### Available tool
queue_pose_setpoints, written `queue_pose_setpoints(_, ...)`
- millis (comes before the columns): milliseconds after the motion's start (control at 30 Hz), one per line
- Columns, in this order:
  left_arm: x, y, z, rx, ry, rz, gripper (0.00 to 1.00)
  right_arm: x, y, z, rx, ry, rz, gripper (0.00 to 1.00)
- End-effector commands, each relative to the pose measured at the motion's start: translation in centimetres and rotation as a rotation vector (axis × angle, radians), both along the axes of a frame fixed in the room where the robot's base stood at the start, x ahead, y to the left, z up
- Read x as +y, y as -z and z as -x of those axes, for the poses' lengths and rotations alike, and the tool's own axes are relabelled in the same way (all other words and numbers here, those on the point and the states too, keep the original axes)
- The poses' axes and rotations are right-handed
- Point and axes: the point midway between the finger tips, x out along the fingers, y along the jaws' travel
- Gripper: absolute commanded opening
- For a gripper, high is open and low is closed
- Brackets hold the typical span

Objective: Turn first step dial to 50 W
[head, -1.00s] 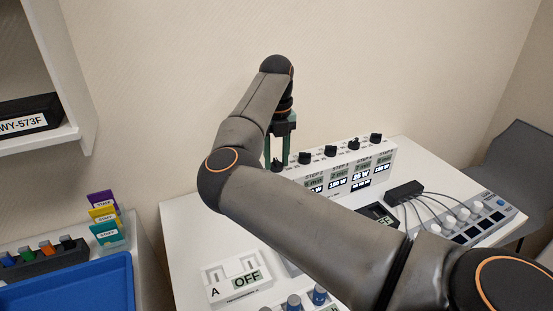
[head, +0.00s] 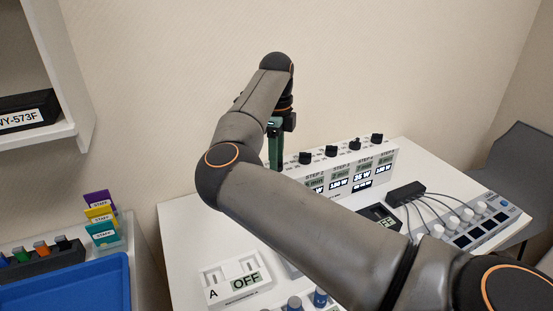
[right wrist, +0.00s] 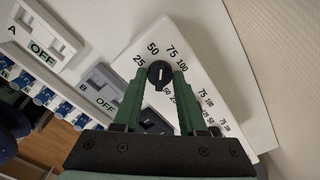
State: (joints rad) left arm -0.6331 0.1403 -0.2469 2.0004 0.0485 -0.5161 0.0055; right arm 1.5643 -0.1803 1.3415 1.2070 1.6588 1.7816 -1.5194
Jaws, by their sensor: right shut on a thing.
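The white step panel (head: 345,185) stands on the table with a row of black dials on top. In the right wrist view, the first step dial (right wrist: 160,75) is a round black knob with a pale line, among the printed marks 25, 50 and 75. In the head view, the right gripper (head: 274,152) reaches down at the panel's left end, and my arm hides the dial there. My left gripper is out of view.
Other black dials (head: 331,151) stand close to the right on the panel. Box A (head: 236,282) reads OFF at the table's front left. A black hub with cables (head: 405,192) lies right of the panel. A blue tray (head: 70,286) is at left.

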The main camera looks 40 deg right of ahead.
Motion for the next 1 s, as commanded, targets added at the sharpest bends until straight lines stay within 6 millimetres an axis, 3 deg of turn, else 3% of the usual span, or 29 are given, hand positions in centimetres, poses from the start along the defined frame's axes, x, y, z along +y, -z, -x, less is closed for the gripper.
queue_pose_setpoints(500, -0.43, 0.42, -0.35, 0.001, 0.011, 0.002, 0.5, -0.02, -0.08, -0.06, -0.003, -0.32, 0.001, 0.0)
queue_pose_setpoints(1000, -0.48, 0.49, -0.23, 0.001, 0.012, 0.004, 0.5, -0.03, -0.13, -0.05, -0.003, -0.37, 0.001, 0.0)
